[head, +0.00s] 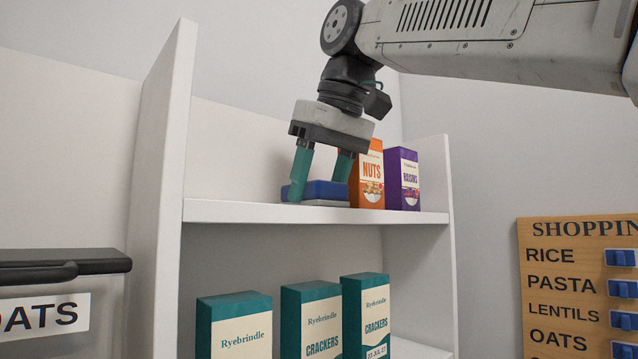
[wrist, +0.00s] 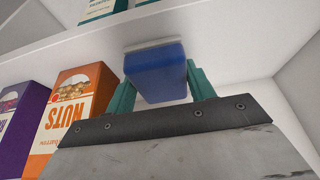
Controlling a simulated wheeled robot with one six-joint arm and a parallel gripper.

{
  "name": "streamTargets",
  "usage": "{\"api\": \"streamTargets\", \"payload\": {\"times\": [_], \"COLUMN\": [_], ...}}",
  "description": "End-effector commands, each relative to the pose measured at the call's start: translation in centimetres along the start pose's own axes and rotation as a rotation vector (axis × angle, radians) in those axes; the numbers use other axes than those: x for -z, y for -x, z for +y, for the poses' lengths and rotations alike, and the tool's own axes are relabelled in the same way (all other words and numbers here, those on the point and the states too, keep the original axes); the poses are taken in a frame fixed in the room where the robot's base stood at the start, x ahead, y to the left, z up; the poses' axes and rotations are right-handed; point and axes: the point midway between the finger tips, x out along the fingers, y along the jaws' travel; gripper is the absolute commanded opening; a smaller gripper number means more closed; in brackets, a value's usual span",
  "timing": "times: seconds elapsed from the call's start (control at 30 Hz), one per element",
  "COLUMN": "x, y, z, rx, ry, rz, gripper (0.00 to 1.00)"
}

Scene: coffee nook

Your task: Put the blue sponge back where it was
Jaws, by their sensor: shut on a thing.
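The blue sponge (head: 326,190) is at the upper shelf (head: 260,211), with a pale layer under its blue top. My gripper (head: 322,184) points down over it, with its teal fingers on either side of the sponge. In the wrist view, the blue sponge (wrist: 157,74) sits between the two fingers of my gripper (wrist: 159,86), which are shut on it. The sponge is at or just above the shelf surface; I cannot tell whether it touches.
An orange nuts box (head: 368,175) and a purple raisins box (head: 402,180) stand right of the sponge. Several teal cracker boxes (head: 311,322) stand on the shelf below. A white upright panel (head: 165,150) bounds the left side. A shopping board (head: 570,285) hangs at right.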

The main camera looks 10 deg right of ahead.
Motion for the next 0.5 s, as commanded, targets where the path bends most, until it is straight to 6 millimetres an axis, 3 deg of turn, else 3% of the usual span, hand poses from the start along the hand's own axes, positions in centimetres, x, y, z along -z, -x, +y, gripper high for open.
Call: {"api": "streamTargets", "payload": {"times": [0.2,0.23,0.3,0.5], "x": [-0.15,-0.12,-0.11,-0.11], "y": [-0.26,-0.23,-0.22,-0.22], "z": [-0.01,-0.01,-0.01,0.0], "rx": [0.0,0.0,0.0,0.0], "ry": [0.0,0.0,0.0,0.0], "rz": [-0.001,0.0,0.0,0.0], "gripper": [0.35,0.62,0.76,0.76]}}
